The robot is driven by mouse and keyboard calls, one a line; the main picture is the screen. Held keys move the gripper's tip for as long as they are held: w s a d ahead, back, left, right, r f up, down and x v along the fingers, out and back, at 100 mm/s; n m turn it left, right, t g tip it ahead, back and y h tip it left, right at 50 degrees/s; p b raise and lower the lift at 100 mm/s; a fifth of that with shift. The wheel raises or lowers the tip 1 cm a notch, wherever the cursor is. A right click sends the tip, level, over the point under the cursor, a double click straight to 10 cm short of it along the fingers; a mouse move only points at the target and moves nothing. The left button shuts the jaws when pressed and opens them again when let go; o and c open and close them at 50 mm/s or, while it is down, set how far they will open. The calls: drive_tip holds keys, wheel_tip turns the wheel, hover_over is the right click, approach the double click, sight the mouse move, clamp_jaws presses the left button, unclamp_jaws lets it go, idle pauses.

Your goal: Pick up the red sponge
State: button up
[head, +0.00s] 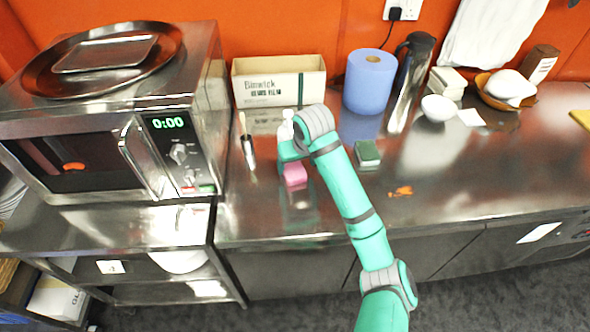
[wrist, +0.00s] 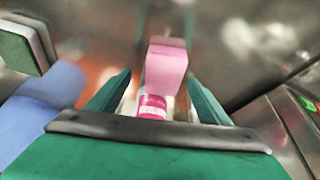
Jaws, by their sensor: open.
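The red sponge, pinkish red in the pictures, sits on the steel counter in the head view (head: 295,174), just in front of my gripper (head: 287,153). In the wrist view the sponge (wrist: 166,66) appears between the tips of my two teal fingers (wrist: 158,76). The fingers are apart, with a visible space on each side of the sponge; I cannot tell how deep it is between them. A white bottle with a pink label (wrist: 152,105) shows beside the sponge in the wrist view. My arm hides part of the bottle in the head view (head: 287,122).
A green-topped sponge (head: 368,153) lies to the right. A microwave (head: 180,103) stands left, with a metal-handled brush (head: 248,150) beside it. A box (head: 278,82), blue roll (head: 369,83) and flask (head: 411,75) stand behind. The counter front is mostly clear, apart from an orange spill (head: 400,191).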

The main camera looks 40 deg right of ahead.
sight(294, 169)
drive_tip(key=f, duration=0.1)
drive_tip(key=w+f, duration=0.1)
drive_tip(key=f, duration=0.1)
drive_tip(key=shift+w+a, duration=0.15)
drive_tip(key=shift+a, duration=0.2)
drive_tip(key=shift+d, duration=0.1)
drive_tip(key=shift+d, duration=0.1)
drive_tip(key=c, duration=1.2)
drive_tip(key=shift+r, duration=0.15)
